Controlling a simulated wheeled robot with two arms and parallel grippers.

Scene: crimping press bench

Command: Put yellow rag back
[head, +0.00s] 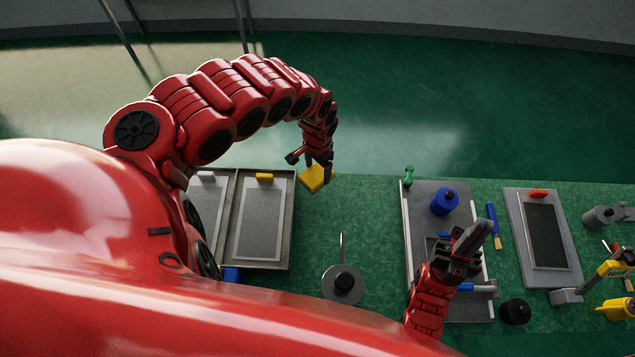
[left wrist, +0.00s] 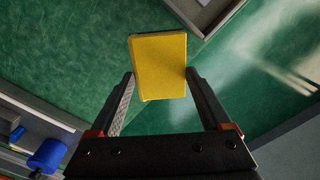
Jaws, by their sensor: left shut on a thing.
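My left gripper (head: 318,168) is shut on the yellow rag (head: 316,179), a flat yellow block-like piece. It is held just right of a metal tray's far corner, near the bench's far edge. In the left wrist view the rag (left wrist: 159,66) sits between the two fingertips, with green surface behind it. My right gripper (head: 463,246) is over the grey tray on the right; whether its fingers are open or shut is unclear.
A metal tray (head: 291,225) with a yellow tab (head: 264,178) holds a grey sheet. A round grey weight (head: 342,285) stands right of it. A blue cylinder (head: 444,202) and a green-handled tool (head: 408,175) are on the grey tray (head: 420,215).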

